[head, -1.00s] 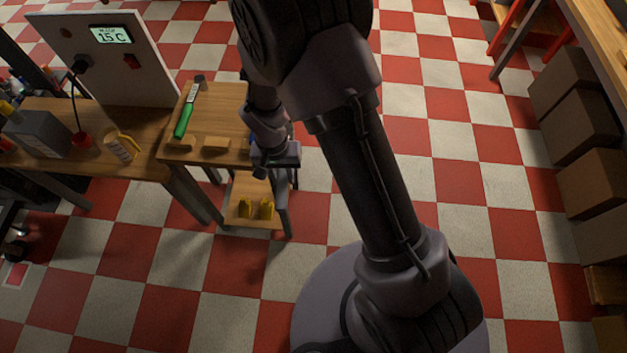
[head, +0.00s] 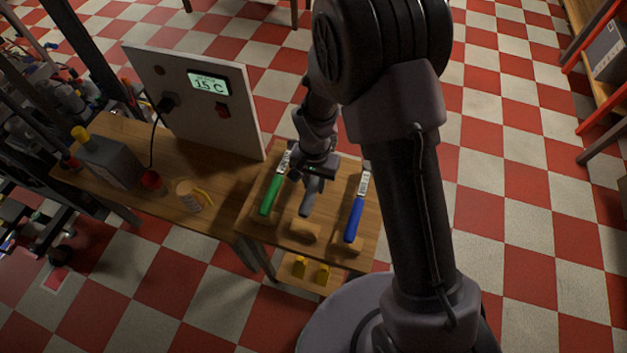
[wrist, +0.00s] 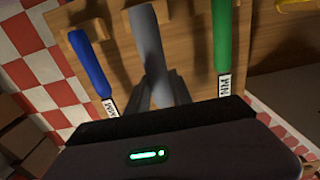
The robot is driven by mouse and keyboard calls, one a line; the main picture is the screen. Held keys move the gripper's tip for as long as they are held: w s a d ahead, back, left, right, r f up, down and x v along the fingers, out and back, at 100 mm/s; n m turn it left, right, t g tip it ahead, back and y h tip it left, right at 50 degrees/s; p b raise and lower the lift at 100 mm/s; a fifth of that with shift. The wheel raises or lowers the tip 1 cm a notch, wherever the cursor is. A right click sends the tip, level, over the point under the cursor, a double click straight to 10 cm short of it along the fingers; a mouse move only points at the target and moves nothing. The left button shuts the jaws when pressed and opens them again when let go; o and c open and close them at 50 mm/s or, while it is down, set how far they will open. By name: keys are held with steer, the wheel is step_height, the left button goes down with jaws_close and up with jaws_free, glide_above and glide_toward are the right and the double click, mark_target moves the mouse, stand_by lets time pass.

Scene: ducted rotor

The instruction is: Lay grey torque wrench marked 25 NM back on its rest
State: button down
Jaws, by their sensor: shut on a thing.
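The grey torque wrench (head: 308,203) is in my gripper (head: 314,176), between the green and blue wrenches. Its grey handle (wrist: 147,38) shows in the wrist view, running away from my gripper (wrist: 163,95). The handle end is over or at the middle wooden rest block (head: 304,231); I cannot tell whether it touches. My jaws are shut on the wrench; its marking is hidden. The green wrench (head: 271,193) lies to its left and the blue wrench (head: 354,218) to its right in the head view; they also show in the wrist view (wrist: 222,38) (wrist: 88,58).
The small wooden table (head: 268,232) joins a bench (head: 224,213) on the left with a panel (head: 190,92) reading 15 C. A tape roll (head: 188,194) and dark canister (head: 110,160) stand there. Yellow items (head: 312,270) sit on the lower shelf.

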steer(key=shift+s+d+r, duration=0.1)
steer(key=shift+s, duration=0.2)
step_height(320, 180, down, 6)
steer(key=b, duration=0.5)
steer(key=shift+r, duration=0.2)
steer(key=shift+f, duration=0.1)
steer(key=shift+f+b, duration=0.4)
steer(key=shift+b, duration=0.3)
steer(key=c, duration=1.1)
jaws_free()
steer(key=shift+o, duration=0.2)
